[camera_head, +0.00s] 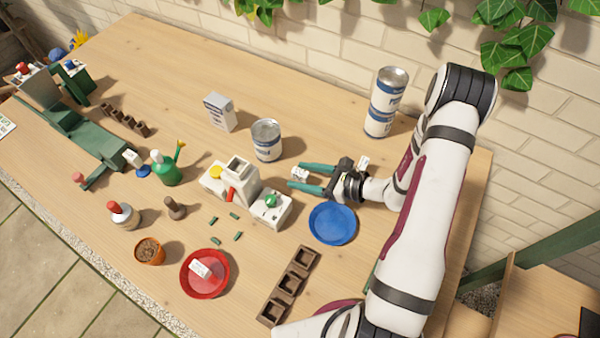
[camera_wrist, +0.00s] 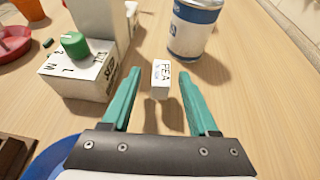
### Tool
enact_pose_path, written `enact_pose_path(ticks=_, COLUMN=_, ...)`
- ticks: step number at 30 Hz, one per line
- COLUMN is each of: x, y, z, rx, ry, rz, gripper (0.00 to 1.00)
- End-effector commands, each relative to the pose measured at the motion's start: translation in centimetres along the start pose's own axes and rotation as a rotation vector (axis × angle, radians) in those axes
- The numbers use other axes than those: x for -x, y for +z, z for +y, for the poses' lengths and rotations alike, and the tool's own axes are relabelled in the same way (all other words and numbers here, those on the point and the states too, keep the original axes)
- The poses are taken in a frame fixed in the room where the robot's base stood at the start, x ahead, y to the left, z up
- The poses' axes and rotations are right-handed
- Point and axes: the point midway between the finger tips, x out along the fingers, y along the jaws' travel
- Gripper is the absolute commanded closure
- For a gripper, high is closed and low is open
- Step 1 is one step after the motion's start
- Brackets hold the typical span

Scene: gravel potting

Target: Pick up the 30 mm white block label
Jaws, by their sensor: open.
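A small white block label (camera_wrist: 161,78) with dark lettering that looks like "PEA" is ahead of my gripper in the wrist view. It lies roughly between the two fingertips, with a gap on each side. It also shows in the head view (camera_head: 299,173), close to the upper fingertip. My gripper (camera_head: 297,176) is open and empty, with green fingers low over the table; both fingers also show in the wrist view (camera_wrist: 159,75). I cannot tell exactly how far the block reaches between the fingers.
A white device with a green knob (camera_head: 271,201) stands left of my gripper. A can (camera_head: 267,141) stands behind the block. A blue saucer (camera_head: 332,224) is in front of my gripper. A red saucer (camera_head: 205,291) holds another white label (camera_head: 200,269). Stacked cans (camera_head: 379,122) stand at the back.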

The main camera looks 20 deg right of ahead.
Motion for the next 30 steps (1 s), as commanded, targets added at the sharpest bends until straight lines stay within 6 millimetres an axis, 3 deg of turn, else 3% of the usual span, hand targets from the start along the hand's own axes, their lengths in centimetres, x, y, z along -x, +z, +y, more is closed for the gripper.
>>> enact_pose_path(ticks=3, x=-1.15, y=0.03, z=0.03, rx=0.001, ry=0.001, rz=0.001, gripper=0.40)
enact_pose_path(ticks=9, x=-1.18, y=0.03, z=-0.02, rx=0.000, ry=-0.001, rz=0.001, gripper=0.42)
enact_pose_path(ticks=19, x=-1.16, y=0.05, z=-0.02, rx=0.000, ry=0.000, rz=0.001, gripper=1.00)
enact_pose_path(ticks=30, x=-1.12, y=0.11, z=-0.03, rx=0.001, ry=0.000, rz=0.001, gripper=1.00)
